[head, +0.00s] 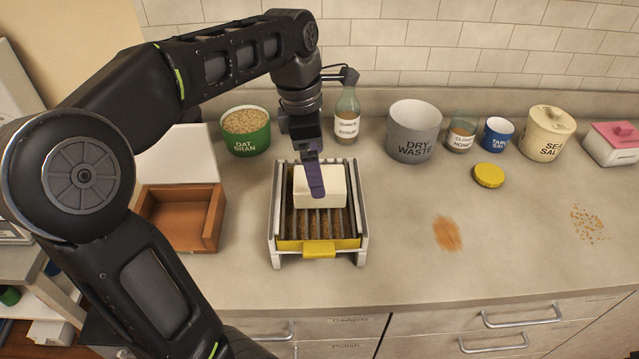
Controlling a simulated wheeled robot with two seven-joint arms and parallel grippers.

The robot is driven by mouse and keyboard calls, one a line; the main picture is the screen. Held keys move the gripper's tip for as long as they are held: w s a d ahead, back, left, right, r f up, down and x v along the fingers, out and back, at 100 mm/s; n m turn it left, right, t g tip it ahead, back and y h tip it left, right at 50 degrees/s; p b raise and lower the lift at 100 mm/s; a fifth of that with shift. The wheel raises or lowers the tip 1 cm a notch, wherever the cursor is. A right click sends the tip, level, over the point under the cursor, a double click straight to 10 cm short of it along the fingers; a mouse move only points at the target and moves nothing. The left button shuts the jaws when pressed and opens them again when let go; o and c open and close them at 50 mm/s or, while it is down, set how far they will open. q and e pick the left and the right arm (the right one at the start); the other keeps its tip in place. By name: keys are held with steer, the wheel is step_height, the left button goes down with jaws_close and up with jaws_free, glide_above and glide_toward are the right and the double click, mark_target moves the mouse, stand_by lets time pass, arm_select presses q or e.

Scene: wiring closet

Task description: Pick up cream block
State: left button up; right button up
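The cream block (335,190) sits on the metal bars of a small rack (276,222) with a yellow front tray, in the middle of the counter. My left gripper (312,180) points down over the block from above. One purple finger shows in front of the block's left part; the other finger is hidden, so I cannot tell whether the gripper is open or touching the block. My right gripper is not in view.
An open wooden box (180,217) stands left of the rack. Behind are an oat bran tub (246,140), a syrup bottle (347,120) and a dry waste bin (413,130). A yellow lid (489,175) lies right. The counter's front right is mostly clear, with spills.

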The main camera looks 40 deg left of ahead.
arm_select(q)
steer(key=shift+f, duration=0.2)
steer(key=shift+w+d+f+p, duration=0.15)
steer(key=shift+f+p, duration=0.15)
steer(key=shift+f, duration=1)
steer(key=shift+w+d+f+p, duration=0.1)
steer(key=shift+f+p, duration=0.15)
steer(key=shift+f, duration=1.05)
steer(key=c, duration=1.8)
steer(key=shift+r, duration=0.15)
step_height(320, 180, up, 10)
steer(key=shift+f, duration=0.1)
